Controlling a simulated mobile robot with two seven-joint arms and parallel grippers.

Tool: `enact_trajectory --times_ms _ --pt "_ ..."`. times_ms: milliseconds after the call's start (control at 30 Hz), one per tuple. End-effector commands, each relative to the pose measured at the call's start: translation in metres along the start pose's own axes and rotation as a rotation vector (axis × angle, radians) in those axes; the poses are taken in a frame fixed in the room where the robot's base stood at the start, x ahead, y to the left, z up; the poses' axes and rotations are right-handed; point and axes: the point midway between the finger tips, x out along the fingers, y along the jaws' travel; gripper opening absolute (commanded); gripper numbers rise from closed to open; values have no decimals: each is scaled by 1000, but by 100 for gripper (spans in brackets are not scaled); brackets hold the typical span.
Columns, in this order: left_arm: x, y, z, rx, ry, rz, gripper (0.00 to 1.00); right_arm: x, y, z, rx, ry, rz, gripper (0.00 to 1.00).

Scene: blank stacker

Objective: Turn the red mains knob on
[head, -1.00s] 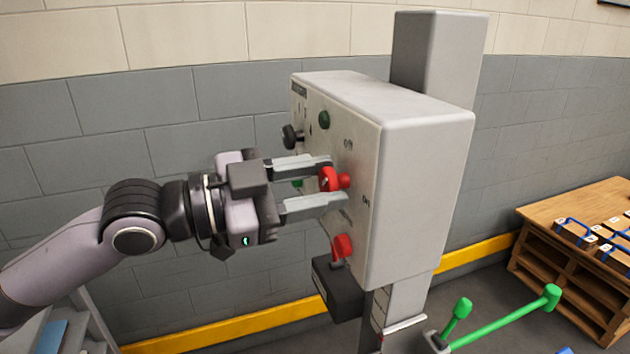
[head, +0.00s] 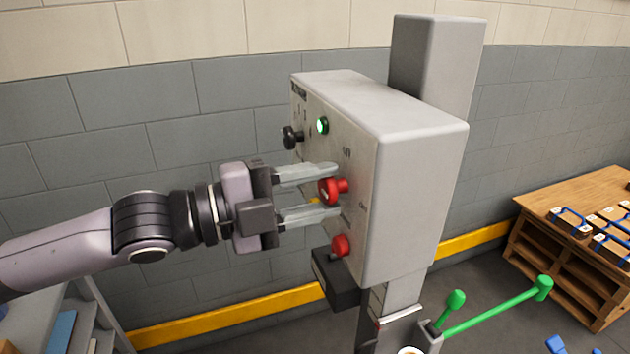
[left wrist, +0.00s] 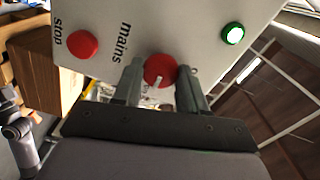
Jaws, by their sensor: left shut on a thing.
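The red mains knob (head: 328,191) sits on the front of the grey control box (head: 415,190). My left gripper (head: 318,193) has its fingers on either side of the knob and is shut on it. In the left wrist view the mains knob (left wrist: 160,70) shows between the fingertips, beside the printed word "mains". A green lamp (head: 322,125) above it is lit, and it glows in the left wrist view (left wrist: 233,34) too. My right gripper is not in view.
A red stop button (head: 340,245) sits below the knob, and a black knob (head: 292,137) at the upper left. A dark box (head: 336,280) juts out under the panel. Green levers (head: 500,308) stand lower right. A wooden pallet stand (head: 570,240) is at right.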

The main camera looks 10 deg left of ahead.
Motion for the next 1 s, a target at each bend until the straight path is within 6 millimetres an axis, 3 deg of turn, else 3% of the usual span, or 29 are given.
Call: enact_trajectory --times_ms 700,733,767,800,1000 --pt "0 0 0 71 1 0 11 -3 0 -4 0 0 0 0" --pt "0 0 0 71 1 0 51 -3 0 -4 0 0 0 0" --pt "0 0 0 71 1 0 61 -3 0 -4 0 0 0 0" --pt "0 0 0 70 1 0 67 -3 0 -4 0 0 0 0" --pt "0 0 0 68 1 0 67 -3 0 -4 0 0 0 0"
